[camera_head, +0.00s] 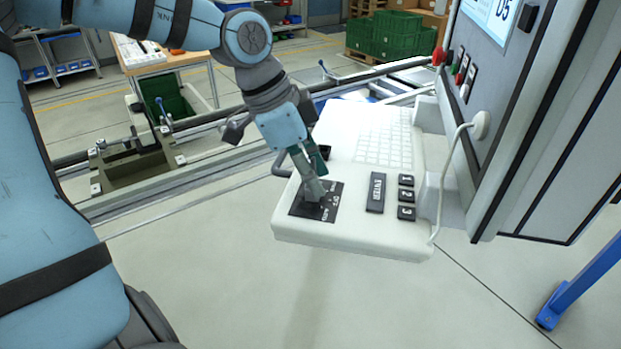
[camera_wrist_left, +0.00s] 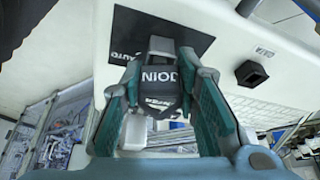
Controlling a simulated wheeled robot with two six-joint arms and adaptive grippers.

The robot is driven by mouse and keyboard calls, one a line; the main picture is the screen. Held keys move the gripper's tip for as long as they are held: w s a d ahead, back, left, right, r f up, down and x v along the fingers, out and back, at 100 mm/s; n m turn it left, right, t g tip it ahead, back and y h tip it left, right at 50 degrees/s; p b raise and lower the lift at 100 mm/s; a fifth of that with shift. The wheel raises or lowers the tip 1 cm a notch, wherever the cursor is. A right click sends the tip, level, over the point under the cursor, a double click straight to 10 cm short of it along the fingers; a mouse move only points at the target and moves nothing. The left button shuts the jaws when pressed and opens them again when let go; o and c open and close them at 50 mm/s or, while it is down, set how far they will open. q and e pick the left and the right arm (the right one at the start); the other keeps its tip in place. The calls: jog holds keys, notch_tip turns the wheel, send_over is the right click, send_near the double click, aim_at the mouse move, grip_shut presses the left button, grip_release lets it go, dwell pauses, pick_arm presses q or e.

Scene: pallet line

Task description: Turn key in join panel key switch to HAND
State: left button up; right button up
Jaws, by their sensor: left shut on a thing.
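The black key switch plate (camera_head: 300,208) lies at the front left corner of the white console, with small white lettering. In the left wrist view the plate (camera_wrist_left: 188,38) shows the word AUTO near its edge. My left gripper (camera_head: 312,190) reaches down onto the plate from above, its fingers shut on the key. The key (camera_wrist_left: 160,77), dark with a JOIN label that reads upside down, shows between the two green-padded fingers. In the head view the fingers hide the key. Which position it points to cannot be told. My right gripper is out of view.
A tall panel with a screen (camera_head: 492,15) and a white cable (camera_head: 446,180) stand on the right. A rail line (camera_head: 225,115) runs behind.

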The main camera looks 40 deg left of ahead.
pick_arm(q)
jog(key=shift+f+n+b, duration=0.1)
jog(key=shift+n+b, duration=0.7)
jog(key=shift+b, duration=0.6)
jog(key=shift+t+y, duration=0.3)
jog(key=shift+d+r+n+p, duration=0.1)
jog(key=shift+r+n+p, duration=0.1)
jog(key=shift+n+p, duration=0.2)
jog(key=o, duration=1.7)
jog(key=shift+w+f, duration=0.1)
jog(key=shift+r+p, duration=3.55)
jog(key=shift+p, duration=0.1)
